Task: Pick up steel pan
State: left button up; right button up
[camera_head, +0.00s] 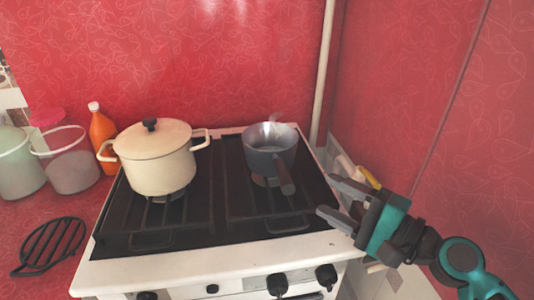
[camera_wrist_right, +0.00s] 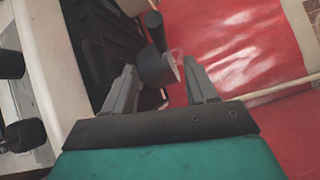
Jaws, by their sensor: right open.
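The steel pan (camera_head: 262,153) is a small grey pot with a dark handle (camera_head: 285,178) that points toward the front right. It stands on the right side of the stove in the head view. My right gripper (camera_head: 325,195) is open and empty, to the right of the handle and apart from it. In the right wrist view the pan (camera_wrist_right: 157,68) shows beyond the open fingers (camera_wrist_right: 160,80), with its dark handle (camera_wrist_right: 154,30) above. My left gripper is not in view.
A cream lidded pot (camera_head: 155,165) stands on the left of the white stove (camera_head: 200,268). An orange bottle (camera_head: 101,132), buckets (camera_head: 70,168) and a black trivet (camera_head: 50,245) lie further left. A pale pipe (camera_head: 323,75) and red walls are close behind and right.

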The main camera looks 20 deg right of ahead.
jog(key=p, duration=0.2)
send_near(283, 165)
jog(key=x, duration=0.5)
jog(key=p+x, duration=0.1)
jog(key=x, duration=0.1)
jog(key=f+p+x, duration=0.1)
jog(key=x, duration=0.1)
jog(key=shift+s+a, duration=0.1)
jog(key=shift+w+a+f, duration=0.15)
jog(key=shift+w+a, duration=0.1)
jog(key=shift+w, duration=0.15)
jog(key=shift+c, duration=0.5)
grip_shut()
jog(key=shift+d, duration=0.1)
dwell(0.3)
